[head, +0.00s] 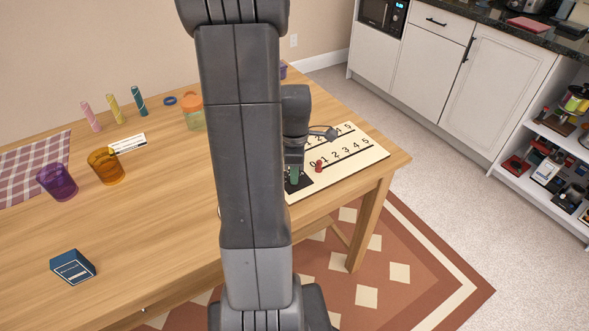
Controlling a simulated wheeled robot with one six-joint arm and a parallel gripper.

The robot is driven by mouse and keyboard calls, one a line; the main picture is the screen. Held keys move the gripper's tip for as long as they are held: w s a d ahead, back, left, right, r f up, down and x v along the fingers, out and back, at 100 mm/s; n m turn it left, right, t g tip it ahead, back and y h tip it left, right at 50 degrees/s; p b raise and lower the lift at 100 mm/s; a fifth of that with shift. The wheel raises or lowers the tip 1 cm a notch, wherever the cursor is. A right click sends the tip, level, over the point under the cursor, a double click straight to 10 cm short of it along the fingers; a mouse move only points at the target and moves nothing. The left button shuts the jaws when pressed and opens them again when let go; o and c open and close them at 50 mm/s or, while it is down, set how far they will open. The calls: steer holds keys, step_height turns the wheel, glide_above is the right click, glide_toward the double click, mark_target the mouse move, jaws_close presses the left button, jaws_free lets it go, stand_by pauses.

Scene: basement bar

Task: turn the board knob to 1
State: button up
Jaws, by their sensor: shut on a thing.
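A cream board (370,158) lies on the right end of the wooden table, with two rows of printed numbers. A dark square patch (304,184) is at its near left, with a small green piece (294,176) on it, which looks like the knob. My gripper (294,171) points down at this piece and is shut on it. The fingertips are small and partly hidden by my arm. Which number the knob points to cannot be read. A red peg (319,166) stands by the 0 of the nearer row, just right of my gripper.
A jar with an orange lid (192,108) stands left of my arm. Farther left are an orange cup (105,166), a purple cup (58,181) and a white label card (128,143). A blue box (72,266) lies near the front. The table between is clear.

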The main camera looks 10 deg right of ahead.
steer(key=o, duration=1)
steer(key=shift+c, duration=0.2)
step_height(320, 180, up, 14)
steer(key=p, duration=0.2)
steer(key=shift+f, duration=0.15)
step_height(320, 180, down, 14)
steer(key=shift+r+b, duration=0.1)
steer(key=shift+b, duration=0.9)
steer(key=shift+r, duration=0.15)
